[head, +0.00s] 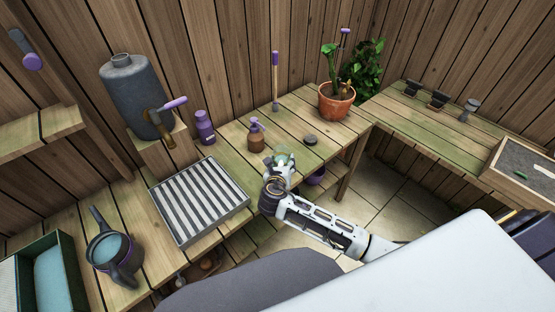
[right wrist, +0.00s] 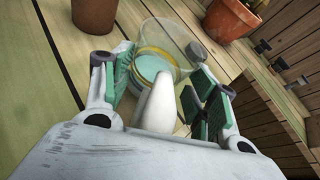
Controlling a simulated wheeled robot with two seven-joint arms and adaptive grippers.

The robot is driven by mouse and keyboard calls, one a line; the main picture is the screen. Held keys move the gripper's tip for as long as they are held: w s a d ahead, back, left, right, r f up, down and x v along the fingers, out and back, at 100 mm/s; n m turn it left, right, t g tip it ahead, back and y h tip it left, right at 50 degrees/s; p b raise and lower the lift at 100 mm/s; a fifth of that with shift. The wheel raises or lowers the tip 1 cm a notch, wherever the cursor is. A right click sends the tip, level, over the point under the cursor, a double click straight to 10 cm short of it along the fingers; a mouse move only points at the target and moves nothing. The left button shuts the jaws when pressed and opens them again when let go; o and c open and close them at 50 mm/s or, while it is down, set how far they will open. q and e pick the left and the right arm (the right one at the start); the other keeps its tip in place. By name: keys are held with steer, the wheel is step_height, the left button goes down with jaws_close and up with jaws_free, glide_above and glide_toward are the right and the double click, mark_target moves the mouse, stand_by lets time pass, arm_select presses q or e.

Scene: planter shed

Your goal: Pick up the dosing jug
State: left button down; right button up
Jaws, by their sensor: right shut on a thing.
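The dosing jug (right wrist: 158,52) is a clear cup with a yellow band and pale blue contents or base, seen close in the right wrist view. In the head view only a small greenish part of it (head: 285,155) shows beyond my gripper. My right gripper (head: 277,170) is at the front edge of the bench. In the right wrist view its green-padded fingers (right wrist: 162,85) are shut on the jug, around its white handle-like part. I cannot tell whether the jug touches the bench. My left gripper is not in view.
A brown spray bottle (head: 256,138) and a dark disc (head: 310,140) are close to the jug. A potted plant (head: 337,103) stands behind to the right. A striped tray (head: 198,200), a watering can (head: 112,252) and a grey tank (head: 135,90) are at the left.

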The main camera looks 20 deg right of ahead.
steer(key=s+d, duration=0.3)
steer(key=s, duration=0.5)
steer(key=shift+s, duration=0.2)
stand_by(0.4)
stand_by(0.9)
steer(key=a+n+y, duration=0.1)
steer(key=w+a+n+t+y, duration=0.1)
steer(key=a, duration=0.1)
steer(key=w+a+r+n+y, duration=0.1)
steer(key=a, duration=0.1)
steer(key=shift+a+y, duration=0.1)
steer(key=shift+y, duration=0.2)
steer(key=shift+s+d+r+n+t+y, duration=0.2)
steer(key=shift+s+d+r+n+y, duration=0.15)
steer(key=shift+n+y, duration=0.4)
steer(key=shift+s+d+r+n+t+y, duration=0.2)
steer(key=shift+r+n+y, duration=0.25)
steer(key=shift+n+y, duration=0.3)
steer(key=shift+r, duration=0.1)
